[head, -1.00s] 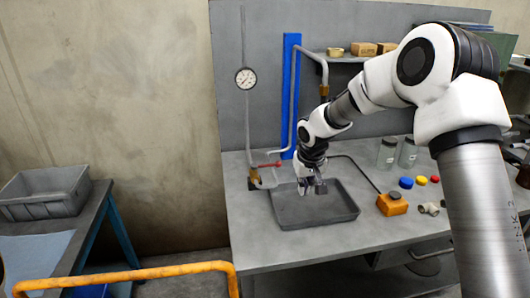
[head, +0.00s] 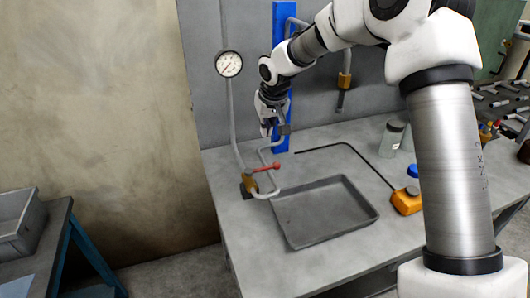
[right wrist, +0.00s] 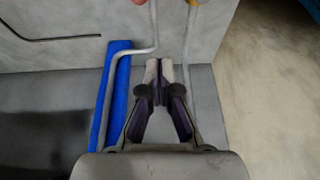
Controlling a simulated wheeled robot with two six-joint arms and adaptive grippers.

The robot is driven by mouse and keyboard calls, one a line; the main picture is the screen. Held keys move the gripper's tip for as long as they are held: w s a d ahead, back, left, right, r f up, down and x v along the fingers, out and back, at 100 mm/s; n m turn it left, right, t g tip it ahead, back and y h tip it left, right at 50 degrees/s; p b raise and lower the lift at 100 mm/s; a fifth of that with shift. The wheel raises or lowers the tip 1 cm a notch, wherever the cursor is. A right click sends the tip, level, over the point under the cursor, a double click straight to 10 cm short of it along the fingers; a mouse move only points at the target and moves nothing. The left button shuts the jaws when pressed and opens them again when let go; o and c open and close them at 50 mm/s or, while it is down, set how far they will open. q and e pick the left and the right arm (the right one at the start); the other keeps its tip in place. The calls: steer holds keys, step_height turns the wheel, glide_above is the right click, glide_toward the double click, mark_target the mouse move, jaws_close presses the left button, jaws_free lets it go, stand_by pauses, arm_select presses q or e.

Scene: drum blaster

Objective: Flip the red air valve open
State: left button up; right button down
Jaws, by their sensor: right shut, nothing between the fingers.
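The red valve handle (head: 265,168) sticks out to the right from a brass valve body (head: 249,184) at the back left of the bench. The handle lies roughly level, tilted slightly up to the right. My right gripper (head: 275,132) is shut and empty, above and behind the handle, in front of the blue upright strip (head: 283,70), and apart from the handle. In the right wrist view the closed fingertips (right wrist: 160,66) point toward the top edge, where a bit of red handle (right wrist: 139,2) and brass (right wrist: 196,3) show. My left gripper is out of view.
Grey pipes (head: 231,110) rise beside the strip to a pressure gauge (head: 229,64). An empty dark tray (head: 300,240) lies in front of the valve. An orange block (head: 406,201) and jars (head: 391,138) stand to the right.

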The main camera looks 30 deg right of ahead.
mark_target(263, 169)
step_height(263, 169, down, 11)
steer(key=p, duration=0.1)
steer(key=shift+r, duration=0.2)
stand_by(0.5)
steer(key=shift+w, duration=0.1)
